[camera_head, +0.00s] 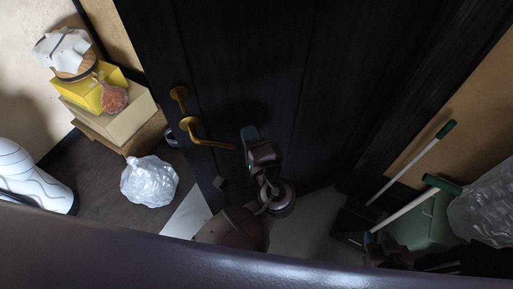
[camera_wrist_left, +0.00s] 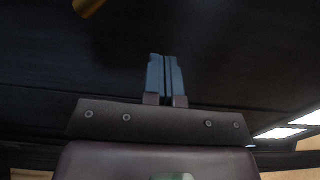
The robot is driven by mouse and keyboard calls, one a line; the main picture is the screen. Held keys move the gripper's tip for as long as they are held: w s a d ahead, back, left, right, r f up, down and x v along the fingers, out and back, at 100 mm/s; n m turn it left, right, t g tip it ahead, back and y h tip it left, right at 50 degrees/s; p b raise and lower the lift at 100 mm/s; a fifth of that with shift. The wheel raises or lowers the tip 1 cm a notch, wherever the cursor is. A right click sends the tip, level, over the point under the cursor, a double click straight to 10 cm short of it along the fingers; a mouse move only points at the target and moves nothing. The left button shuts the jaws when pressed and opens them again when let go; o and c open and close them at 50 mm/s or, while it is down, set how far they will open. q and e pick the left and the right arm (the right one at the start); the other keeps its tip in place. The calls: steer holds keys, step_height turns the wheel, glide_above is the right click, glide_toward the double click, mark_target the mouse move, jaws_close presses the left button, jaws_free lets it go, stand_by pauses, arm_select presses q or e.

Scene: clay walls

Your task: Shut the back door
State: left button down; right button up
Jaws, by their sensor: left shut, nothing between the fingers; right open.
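The dark panelled door (camera_head: 300,75) fills the middle of the head view and stands open, its handle-side edge at the left. A brass lever handle (camera_head: 200,138) sits near that edge. My left gripper (camera_head: 250,133) is shut and empty, close to the door face just right of the lever's end; whether it touches the door I cannot tell. In the left wrist view its fingers (camera_wrist_left: 165,75) are together against the dark door (camera_wrist_left: 220,50), with a bit of brass handle (camera_wrist_left: 88,6) at the top. My right gripper (camera_head: 372,246) is low at the right, dark and partly hidden, open.
Left of the door are stacked boxes (camera_head: 130,118), a white plastic bag (camera_head: 149,181) and a white rounded object (camera_head: 30,178). At the right are green-ended poles (camera_head: 415,160), a green bin (camera_head: 425,220) and a clear bag (camera_head: 487,205). Dark floor (camera_head: 100,205) is free at left.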

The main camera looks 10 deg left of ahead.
mark_target(238, 110)
arm_select(q)
steer(key=x, duration=0.6)
stand_by(0.3)
